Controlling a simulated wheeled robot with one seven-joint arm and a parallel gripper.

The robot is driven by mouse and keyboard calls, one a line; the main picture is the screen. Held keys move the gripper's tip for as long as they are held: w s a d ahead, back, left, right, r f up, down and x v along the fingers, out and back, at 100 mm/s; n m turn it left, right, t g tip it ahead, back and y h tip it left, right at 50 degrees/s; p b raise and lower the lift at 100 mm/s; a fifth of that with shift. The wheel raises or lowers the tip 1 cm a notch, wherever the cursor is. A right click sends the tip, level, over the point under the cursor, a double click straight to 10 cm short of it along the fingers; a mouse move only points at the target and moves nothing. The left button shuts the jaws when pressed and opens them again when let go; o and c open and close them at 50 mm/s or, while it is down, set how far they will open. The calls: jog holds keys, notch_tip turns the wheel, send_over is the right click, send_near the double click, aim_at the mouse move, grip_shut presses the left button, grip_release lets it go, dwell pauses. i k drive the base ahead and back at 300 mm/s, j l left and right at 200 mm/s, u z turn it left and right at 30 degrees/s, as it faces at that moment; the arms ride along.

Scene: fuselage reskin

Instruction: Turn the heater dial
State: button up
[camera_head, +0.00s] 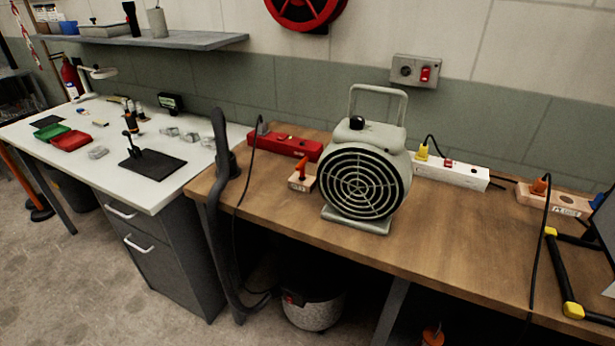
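The heater (362,180) is a grey-green fan heater with a round black grille. It stands upright on the wooden workbench (450,240), its grille facing me. A carrying handle rises above it. The dial (357,123) is a small black knob on top of the heater, at the front of its upper surface. Its exact setting is too small to read. My gripper is not in view, and nothing is touching the dial.
A red power strip (290,145) lies left of the heater, and a white one (450,174) lies right. A dark vacuum hose (222,180) stands at the bench's left end. Bare bench lies at front right.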

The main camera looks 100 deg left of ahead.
aim_at(356, 122)
jog(key=u, duration=3.2)
